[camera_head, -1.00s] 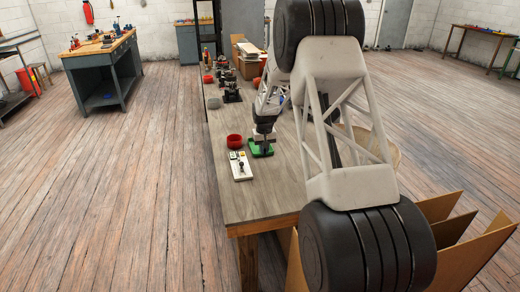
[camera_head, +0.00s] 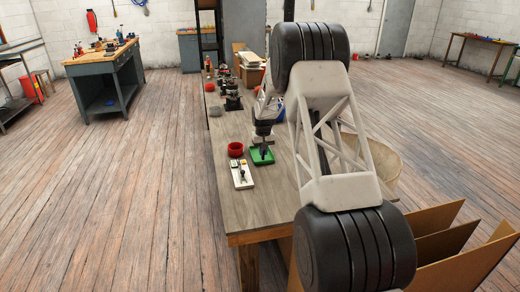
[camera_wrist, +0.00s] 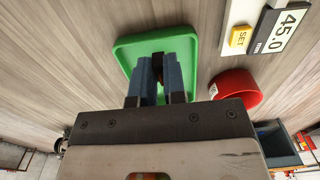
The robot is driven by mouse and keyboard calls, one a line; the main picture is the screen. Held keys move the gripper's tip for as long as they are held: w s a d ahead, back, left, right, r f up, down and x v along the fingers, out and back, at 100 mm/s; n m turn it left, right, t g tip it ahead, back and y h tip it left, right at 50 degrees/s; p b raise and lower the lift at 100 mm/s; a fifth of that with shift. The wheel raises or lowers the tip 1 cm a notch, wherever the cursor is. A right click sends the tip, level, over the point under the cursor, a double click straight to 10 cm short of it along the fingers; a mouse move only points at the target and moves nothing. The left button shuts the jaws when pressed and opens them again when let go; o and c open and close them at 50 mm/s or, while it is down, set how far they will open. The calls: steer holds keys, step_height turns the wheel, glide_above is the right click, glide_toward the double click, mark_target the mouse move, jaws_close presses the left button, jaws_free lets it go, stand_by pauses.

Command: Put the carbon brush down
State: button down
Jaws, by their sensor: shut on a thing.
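My gripper (camera_wrist: 160,80) points down over a green tray (camera_wrist: 125,48) in the wrist view. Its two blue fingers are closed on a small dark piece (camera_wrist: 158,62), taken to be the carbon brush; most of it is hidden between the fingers. Whether the piece touches the tray I cannot tell. In the head view my gripper (camera_head: 262,146) is over the same green tray (camera_head: 268,158), and the brush is too small to make out.
A red bowl (camera_wrist: 238,86) stands beside the tray. A white device (camera_wrist: 240,22) with a yellow button and a display reading 45.0 lies near it, also in the head view (camera_head: 242,175). Dark parts (camera_head: 233,100) stand farther along the wooden bench (camera_head: 245,212).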

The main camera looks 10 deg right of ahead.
steer(key=shift+w+d+f, duration=0.1)
steer(key=shift+w+f, duration=0.05)
steer(key=shift+w, duration=1.35)
steer(key=shift+w+d+f, duration=0.15)
steer(key=shift+w, duration=1.35)
steer(key=shift+w+d+f, duration=0.1)
steer(key=shift+w+f, duration=0.05)
steer(key=shift+w, duration=1.35)
steer(key=shift+w, duration=0.2)
steer(key=shift+w+f, duration=0.15)
steer(key=shift+f, duration=1.55)
steer(key=shift+f, duration=0.15)
steer(key=c, duration=1.2)
jaws_free()
